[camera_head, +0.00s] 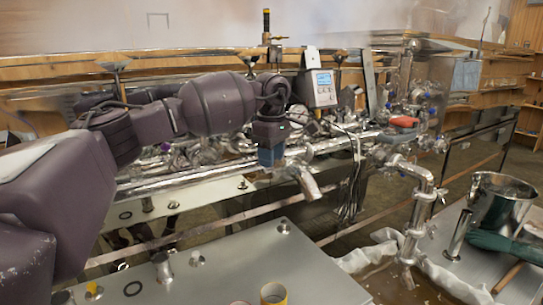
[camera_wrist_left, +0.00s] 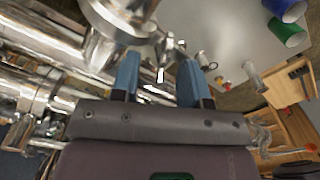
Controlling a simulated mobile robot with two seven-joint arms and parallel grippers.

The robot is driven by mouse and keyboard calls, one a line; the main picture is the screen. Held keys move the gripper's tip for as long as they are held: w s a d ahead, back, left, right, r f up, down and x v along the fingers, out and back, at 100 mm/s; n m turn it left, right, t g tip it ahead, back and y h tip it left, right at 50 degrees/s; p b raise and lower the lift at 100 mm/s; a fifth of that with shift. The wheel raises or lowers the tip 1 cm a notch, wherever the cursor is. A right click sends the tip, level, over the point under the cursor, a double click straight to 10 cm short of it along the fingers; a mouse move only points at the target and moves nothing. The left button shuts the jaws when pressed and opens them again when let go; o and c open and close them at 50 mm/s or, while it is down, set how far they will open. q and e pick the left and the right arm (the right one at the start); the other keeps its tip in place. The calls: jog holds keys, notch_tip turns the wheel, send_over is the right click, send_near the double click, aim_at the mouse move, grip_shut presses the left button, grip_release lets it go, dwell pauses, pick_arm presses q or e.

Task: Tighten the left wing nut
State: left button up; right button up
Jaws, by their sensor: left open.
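My left gripper (camera_head: 270,156) reaches in from the left in the head view, its blue fingers pointing down at the shiny horizontal pipe (camera_head: 220,174). In the left wrist view the two blue fingers of the left gripper (camera_wrist_left: 157,78) stand apart. A small bright metal piece, probably the wing nut (camera_wrist_left: 161,75), shows in the gap between them, below a round steel pipe fitting (camera_wrist_left: 120,20). I cannot tell whether either finger touches it. In the head view the wing nut cannot be made out behind the gripper. My right gripper does not show.
A short angled spout (camera_head: 308,184) hangs just right of the gripper. A grey display box (camera_head: 318,88) stands above it. A bent steel outlet pipe (camera_head: 418,205) and a steel pot (camera_head: 497,205) are at the right. A flat metal top (camera_head: 260,255) lies in front.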

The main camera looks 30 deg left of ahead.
pick_arm(q)
jog(key=shift+r, duration=0.2)
notch_tip(320, 180, up, 10)
jog(key=shift+r, duration=0.2)
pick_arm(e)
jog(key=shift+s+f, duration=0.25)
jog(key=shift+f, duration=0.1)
